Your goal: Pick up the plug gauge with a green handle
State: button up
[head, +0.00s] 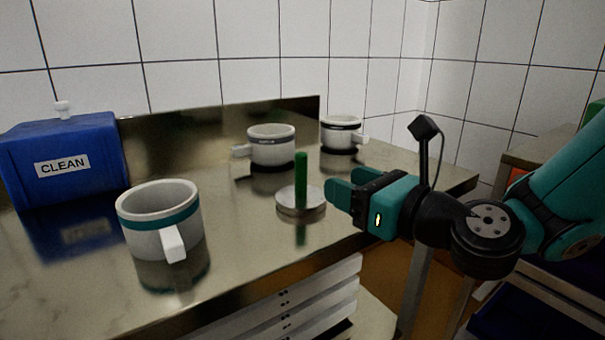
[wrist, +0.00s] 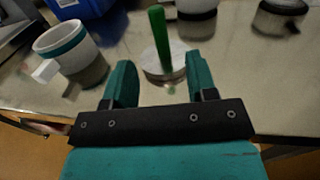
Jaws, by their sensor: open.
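The plug gauge (head: 301,202) stands upright on the steel table, a round metal disc with a green handle (head: 301,169) rising from it. It also shows in the wrist view (wrist: 166,66), ahead of my fingertips and roughly centred between them. My gripper (head: 338,197) is open and empty, just to the right of the gauge in the head view. Its two teal fingers also show in the wrist view (wrist: 160,80). The fingers are apart from the handle.
A blue CLEAN box (head: 100,165) is at the left. The steel table (head: 235,250) is bare around the gauge.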

aim_at(306, 165)
jog(key=p+x, duration=0.3)
jog(key=x, duration=0.4)
jog(key=shift+r, duration=0.1)
jog(key=p+x, duration=0.4)
jog(key=shift+a+r, duration=0.2)
jog(key=shift+w+a+f, duration=0.3)
jog(key=shift+w+a, duration=0.1)
jog(key=shift+w, duration=0.1)
grip_shut()
